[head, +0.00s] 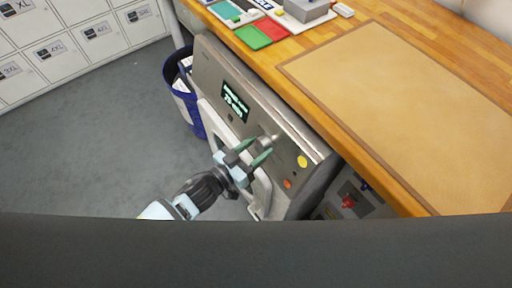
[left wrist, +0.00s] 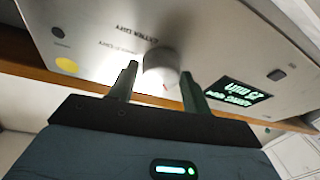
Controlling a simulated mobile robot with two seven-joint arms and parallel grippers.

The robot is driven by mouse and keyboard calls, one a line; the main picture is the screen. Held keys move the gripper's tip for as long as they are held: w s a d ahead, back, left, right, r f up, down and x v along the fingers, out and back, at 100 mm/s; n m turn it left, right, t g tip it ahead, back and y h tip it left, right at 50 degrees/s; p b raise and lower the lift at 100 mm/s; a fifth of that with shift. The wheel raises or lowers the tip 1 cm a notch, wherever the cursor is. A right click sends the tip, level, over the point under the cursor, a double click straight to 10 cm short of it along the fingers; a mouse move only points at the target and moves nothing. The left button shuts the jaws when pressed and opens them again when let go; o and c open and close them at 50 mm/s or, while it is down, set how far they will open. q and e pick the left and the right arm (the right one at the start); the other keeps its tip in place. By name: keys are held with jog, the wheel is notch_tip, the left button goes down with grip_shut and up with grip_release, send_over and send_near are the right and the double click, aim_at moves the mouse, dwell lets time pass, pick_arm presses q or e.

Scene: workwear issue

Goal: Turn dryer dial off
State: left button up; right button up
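The dryer dial (head: 268,140) is a round, light-grey knob on the dryer's slanted metal front panel (head: 215,68). In the left wrist view the dial (left wrist: 161,68) sits between the tips of my two dark green fingers. My left gripper (head: 259,149) is open, with one finger on each side of the dial. I cannot tell whether either finger touches it. A lit display (head: 235,101) with green-white text is on the same panel; the left wrist view shows it upside down. My right gripper is in neither view.
A yellow button (head: 302,162) and an orange one (head: 288,184) are right of the dial. A wooden counter with a tan mat (head: 400,90) runs above the dryer. A blue basket (head: 175,78) stands left of it. Grey floor (head: 85,140) is clear at left.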

pick_arm(q)
jog(key=c, duration=0.6)
jog(key=shift+m, duration=0.5)
jog(key=m+g+h, duration=0.1)
jog(key=m, duration=0.2)
jog(key=shift+w+a+f+m, duration=0.1)
jog(key=shift+m, duration=0.2)
jog(key=shift+w+m+g+h, duration=0.1)
jog(key=shift+m+g+h, duration=0.4)
jog(key=shift+m, duration=1.1)
jog(key=shift+m+g+h, duration=0.3)
jog(key=shift+m+g, duration=0.4)
jog(key=shift+m, duration=0.9)
jog(key=o, duration=1)
